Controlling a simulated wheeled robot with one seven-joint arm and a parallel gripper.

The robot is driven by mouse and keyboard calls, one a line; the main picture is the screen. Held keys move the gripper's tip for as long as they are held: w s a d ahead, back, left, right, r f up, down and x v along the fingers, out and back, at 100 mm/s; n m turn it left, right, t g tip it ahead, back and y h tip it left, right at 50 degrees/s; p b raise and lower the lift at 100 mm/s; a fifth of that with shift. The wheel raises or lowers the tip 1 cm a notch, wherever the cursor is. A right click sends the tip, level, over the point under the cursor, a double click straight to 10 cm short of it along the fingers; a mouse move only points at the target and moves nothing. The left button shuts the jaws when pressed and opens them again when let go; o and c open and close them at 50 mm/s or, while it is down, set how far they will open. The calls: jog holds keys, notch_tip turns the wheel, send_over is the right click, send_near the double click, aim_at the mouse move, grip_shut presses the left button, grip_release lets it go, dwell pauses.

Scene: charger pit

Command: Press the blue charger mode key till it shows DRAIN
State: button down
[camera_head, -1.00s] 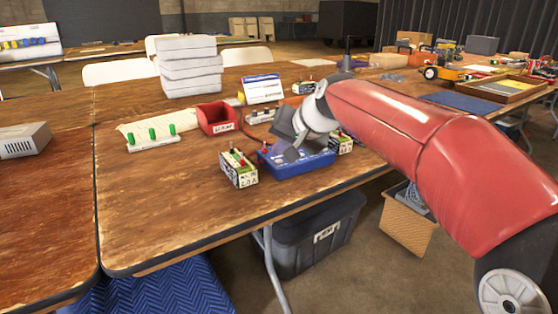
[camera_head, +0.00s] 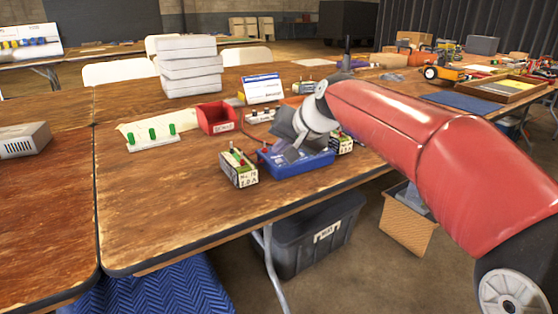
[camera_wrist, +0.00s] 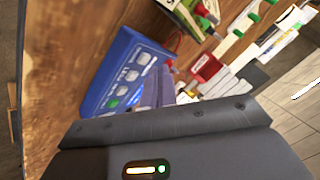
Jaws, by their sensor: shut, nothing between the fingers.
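The blue charger (camera_head: 310,164) sits near the table's front edge, with my gripper (camera_head: 291,154) low over its top. The charger (camera_wrist: 98,82) also shows in the wrist view, with several pale grey keys (camera_wrist: 131,76) on its face and a small green light (camera_wrist: 114,103) near one end. My gripper (camera_wrist: 160,90) is shut and empty, its fingers beside the key face. I cannot tell whether the tips touch a key. The mode text cannot be read in either view, and my gripper hides part of the charger's top.
A battery pack (camera_head: 238,168) with a white label stands just left of the charger, and another (camera_head: 341,143) stands at its right. A red bin (camera_head: 216,118) and a white card (camera_head: 263,89) stand behind. The table's left front is clear.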

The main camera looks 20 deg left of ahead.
aim_at(282, 164)
jog(key=shift+f, duration=0.35)
jog(key=shift+f+b, duration=0.45)
jog(key=shift+b, duration=0.05)
dwell(0.4)
jog(key=shift+r, duration=0.1)
jog(key=shift+r+p, duration=0.75)
jog(key=shift+r+p, duration=2.2)
jog(key=shift+r, duration=0.3)
